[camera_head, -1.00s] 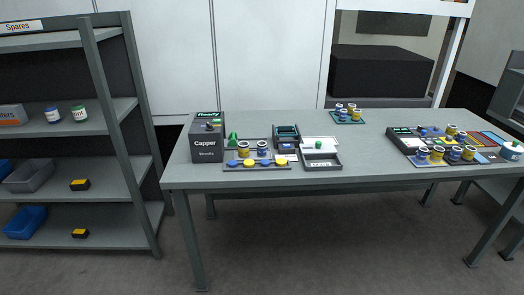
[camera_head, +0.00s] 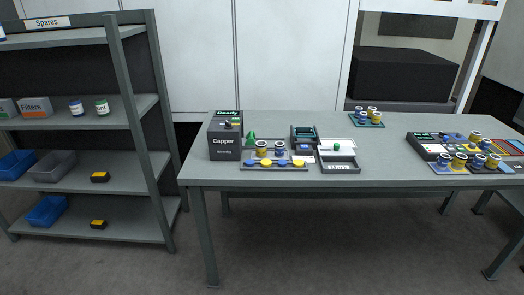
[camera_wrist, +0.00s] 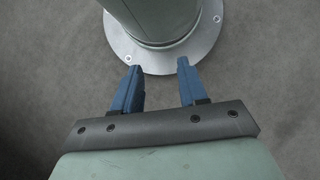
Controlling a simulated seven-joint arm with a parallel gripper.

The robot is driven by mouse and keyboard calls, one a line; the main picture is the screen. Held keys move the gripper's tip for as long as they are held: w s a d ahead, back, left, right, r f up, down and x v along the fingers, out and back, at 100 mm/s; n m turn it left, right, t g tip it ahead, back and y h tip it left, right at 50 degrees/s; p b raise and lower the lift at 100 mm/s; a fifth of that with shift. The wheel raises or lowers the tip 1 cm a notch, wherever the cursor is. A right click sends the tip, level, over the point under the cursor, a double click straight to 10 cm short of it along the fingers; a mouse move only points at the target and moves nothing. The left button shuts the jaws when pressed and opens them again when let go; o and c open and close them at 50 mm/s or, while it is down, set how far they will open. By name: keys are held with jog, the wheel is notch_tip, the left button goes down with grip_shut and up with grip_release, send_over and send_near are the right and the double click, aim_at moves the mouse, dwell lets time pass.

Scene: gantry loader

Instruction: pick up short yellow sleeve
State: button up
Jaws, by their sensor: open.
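Small yellow and blue cylinders stand in several groups on the grey table (camera_head: 300,178); which one is the short yellow sleeve I cannot tell at this size. One yellow cylinder (camera_head: 261,149) stands on the tray beside the Capper box. Others stand on the small green plate (camera_head: 367,125) at the back and in the rack at the right, including a yellow one (camera_head: 475,135). My gripper (camera_wrist: 159,65) shows only in the wrist view, open and empty, with its blue fingers apart above the floor and my own base. It is away from the cylinders.
The dark Capper box (camera_head: 225,142) stands at the table's left end, with an open grey tray (camera_head: 341,167) to its right. The shelf (camera_head: 130,165) at the left holds bins, jars and black-yellow blocks. The table's middle right is clear.

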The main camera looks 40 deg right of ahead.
jog(key=shift+o, duration=0.2)
dwell(0.3)
jog(key=o, duration=0.7)
